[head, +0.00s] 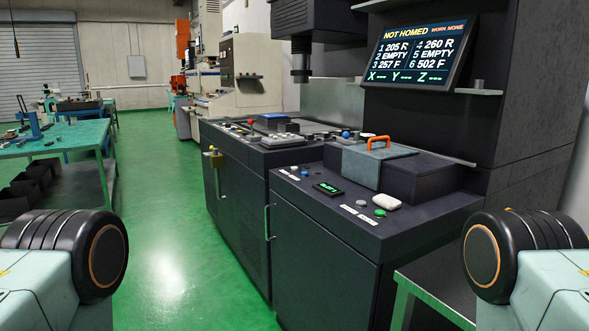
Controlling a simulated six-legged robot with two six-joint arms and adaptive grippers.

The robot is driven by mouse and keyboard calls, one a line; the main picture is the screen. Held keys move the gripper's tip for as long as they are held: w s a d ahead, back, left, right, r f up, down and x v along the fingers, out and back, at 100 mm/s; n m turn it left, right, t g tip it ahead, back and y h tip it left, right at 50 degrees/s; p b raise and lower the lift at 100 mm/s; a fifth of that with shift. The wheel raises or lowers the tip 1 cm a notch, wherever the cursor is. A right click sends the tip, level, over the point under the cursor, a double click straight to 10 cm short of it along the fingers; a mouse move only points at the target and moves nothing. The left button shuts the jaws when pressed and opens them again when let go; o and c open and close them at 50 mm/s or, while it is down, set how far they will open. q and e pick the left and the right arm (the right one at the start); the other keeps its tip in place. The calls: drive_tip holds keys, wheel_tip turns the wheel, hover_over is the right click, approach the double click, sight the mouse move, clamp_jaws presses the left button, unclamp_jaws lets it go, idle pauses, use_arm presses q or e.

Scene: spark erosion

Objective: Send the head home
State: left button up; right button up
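The dark machine head (301,62) hangs at the top centre, above the machine bed. The screen (417,50) on the machine's column reads "NOT HOMED" and "WORN NONE", with dashes after X, Y and Z. Its six numbered lines include "EMPTY" at 2 and 5. The front control panel (335,222) carries a small green-lit display (328,188), a green button (380,212), a grey button (362,203) and small labelled controls at its left end. A white rounded object (387,201) lies beside the green button. Neither gripper shows; only my arm joints appear at the lower corners.
A grey-blue lid with an orange handle (377,141) sits behind the panel. A yellow padlock-like item (216,157) hangs on the left cabinet. Green-topped benches (62,140) stand at left, and a green-framed table (432,300) at lower right. The green floor aisle (165,230) is clear.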

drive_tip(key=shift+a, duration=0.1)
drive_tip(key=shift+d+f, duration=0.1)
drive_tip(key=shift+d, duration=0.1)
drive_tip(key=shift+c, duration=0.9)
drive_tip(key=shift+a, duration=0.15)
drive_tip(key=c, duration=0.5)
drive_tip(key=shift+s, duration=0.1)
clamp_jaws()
